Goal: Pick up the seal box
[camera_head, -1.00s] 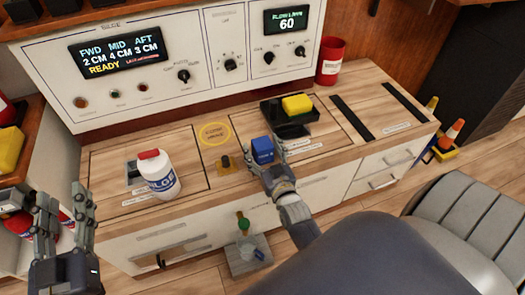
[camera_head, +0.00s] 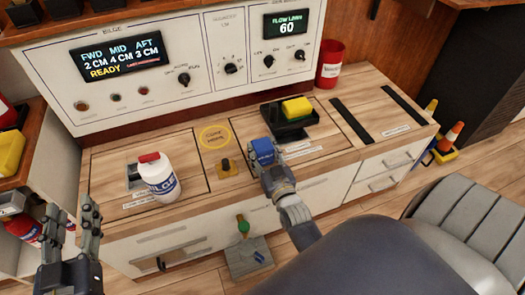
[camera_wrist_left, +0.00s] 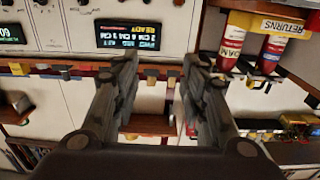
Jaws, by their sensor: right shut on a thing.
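The small blue box (camera_head: 262,151), which I take to be the seal box, is at the front of the wooden counter, in front of the black tray. My right gripper (camera_head: 269,166) is shut on it, with fingers hiding part of its sides. I cannot tell whether the box is clear of the counter. My left gripper (camera_head: 88,215) is empty at the left, in front of the counter. In the left wrist view its two fingers (camera_wrist_left: 158,75) stand apart with nothing between them.
A white bottle with a red cap (camera_head: 160,177) stands on the counter's left part. A black tray (camera_head: 290,128) holds a yellow block (camera_head: 297,107). A red cup (camera_head: 329,65) stands at the back.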

